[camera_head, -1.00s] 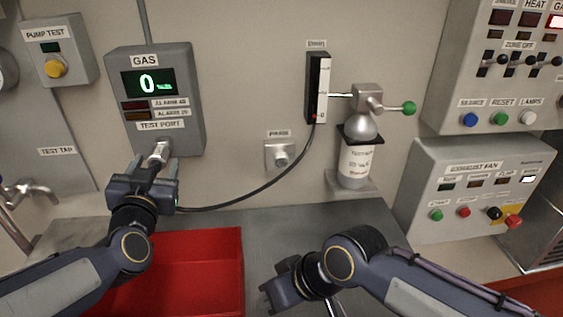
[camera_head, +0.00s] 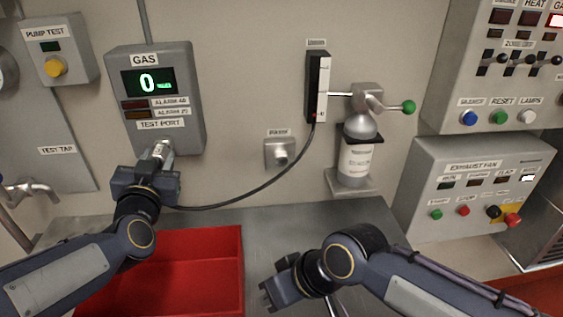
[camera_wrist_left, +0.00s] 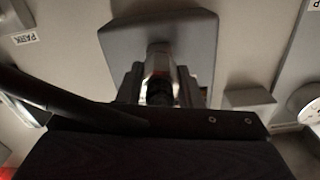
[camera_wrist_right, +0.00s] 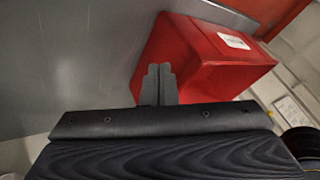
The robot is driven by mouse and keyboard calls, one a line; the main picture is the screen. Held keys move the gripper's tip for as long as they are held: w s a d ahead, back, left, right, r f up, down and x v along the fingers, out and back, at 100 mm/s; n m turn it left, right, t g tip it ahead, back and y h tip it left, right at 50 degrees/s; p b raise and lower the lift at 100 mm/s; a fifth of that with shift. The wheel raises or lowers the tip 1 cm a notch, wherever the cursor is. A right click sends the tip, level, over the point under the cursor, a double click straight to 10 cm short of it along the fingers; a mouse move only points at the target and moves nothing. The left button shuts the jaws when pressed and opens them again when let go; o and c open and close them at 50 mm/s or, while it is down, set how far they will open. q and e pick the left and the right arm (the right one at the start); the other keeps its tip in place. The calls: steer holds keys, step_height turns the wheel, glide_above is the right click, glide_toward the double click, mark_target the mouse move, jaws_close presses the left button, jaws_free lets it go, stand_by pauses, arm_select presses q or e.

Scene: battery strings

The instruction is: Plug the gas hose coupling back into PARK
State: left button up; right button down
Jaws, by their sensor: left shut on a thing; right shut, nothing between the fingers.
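The gas hose coupling (camera_head: 159,153) is a silver cylinder at the TEST PORT under the GAS box (camera_head: 155,100). My left gripper (camera_head: 153,170) is shut on it from below. In the left wrist view the coupling (camera_wrist_left: 159,66) sits between the fingers, against the box's underside; how deep it sits in the port cannot be told. The black hose (camera_head: 245,193) runs from there up to the flow meter (camera_head: 317,88). The PARK socket (camera_head: 280,153) on the wall is empty. My right gripper (camera_head: 275,290) is shut and empty above the counter; its closed fingers (camera_wrist_right: 159,82) show in the right wrist view.
A red bin (camera_head: 200,265) stands below my left arm. A gas bottle (camera_head: 357,160) with a green-knobbed valve sits on a wall bracket right of PARK. The exhaust fan box (camera_head: 475,185) is further right. The grey counter (camera_head: 270,230) is bare in the middle.

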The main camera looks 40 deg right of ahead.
arm_select(q)
steer(key=shift+s+a, duration=0.25)
steer(key=shift+s, duration=0.1)
steer(key=shift+s+a, duration=0.15)
steer(key=shift+s, duration=0.15)
steer(key=shift+b+v, duration=0.35)
steer(key=shift+v, duration=0.75)
stand_by(0.3)
steer(key=shift+v, duration=2.45)
